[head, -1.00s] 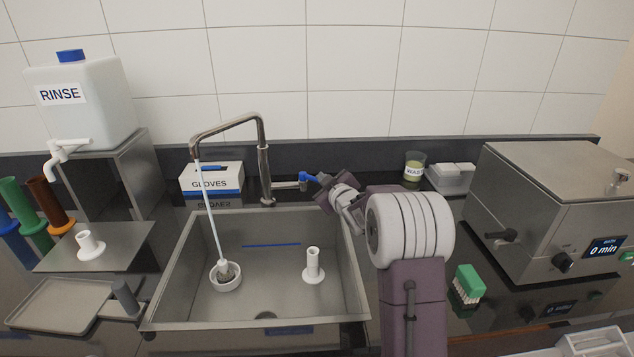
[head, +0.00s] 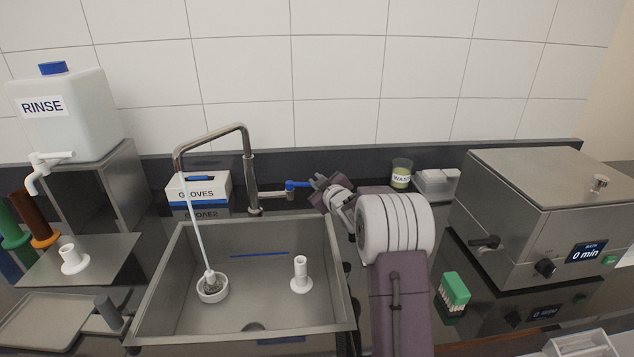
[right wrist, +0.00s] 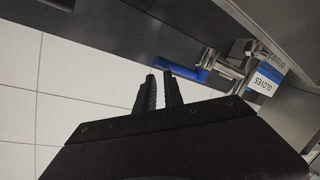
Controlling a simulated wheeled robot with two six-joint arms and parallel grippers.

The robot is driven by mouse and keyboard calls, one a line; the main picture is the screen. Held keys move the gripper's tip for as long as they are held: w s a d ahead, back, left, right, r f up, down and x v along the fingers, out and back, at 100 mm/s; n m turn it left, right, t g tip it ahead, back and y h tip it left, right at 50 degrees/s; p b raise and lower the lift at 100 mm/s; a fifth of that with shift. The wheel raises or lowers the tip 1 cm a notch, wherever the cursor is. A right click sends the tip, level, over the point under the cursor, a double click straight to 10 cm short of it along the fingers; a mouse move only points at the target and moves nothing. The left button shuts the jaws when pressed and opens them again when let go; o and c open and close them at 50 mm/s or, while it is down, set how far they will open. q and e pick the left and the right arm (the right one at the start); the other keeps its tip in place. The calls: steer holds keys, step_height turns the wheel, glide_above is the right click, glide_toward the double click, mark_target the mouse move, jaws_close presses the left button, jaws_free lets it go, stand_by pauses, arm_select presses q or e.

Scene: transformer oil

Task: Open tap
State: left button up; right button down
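The steel tap (head: 249,165) stands behind the sink, its spout arching left over the basin. Its side valve ends in a blue lever (head: 297,184) pointing right. The lever also shows in the right wrist view (right wrist: 184,73). My right gripper (head: 317,182) is at the lever's right end. In the right wrist view its two dark fingers (right wrist: 159,76) are slightly apart with a narrow gap, and the lever lies just beyond their tips. I cannot tell whether they touch it. My left gripper is out of view.
The sink (head: 240,300) holds a white ring-shaped cup (head: 212,289) and a white peg (head: 301,275). A thin white line runs from the spout to the cup. A gloves box (head: 197,192) stands behind; a waste beaker (head: 401,173) and a steel bath (head: 540,200) are right.

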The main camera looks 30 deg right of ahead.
steer(key=shift+d+r, duration=0.2)
stand_by(0.3)
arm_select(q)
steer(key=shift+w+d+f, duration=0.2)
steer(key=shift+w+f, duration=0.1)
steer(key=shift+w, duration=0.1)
arm_select(e)
steer(key=v, duration=0.9)
steer(key=shift+f, duration=0.25)
steer(key=shift+a, duration=0.1)
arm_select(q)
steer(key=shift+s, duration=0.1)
arm_select(e)
steer(key=shift+s, duration=0.1)
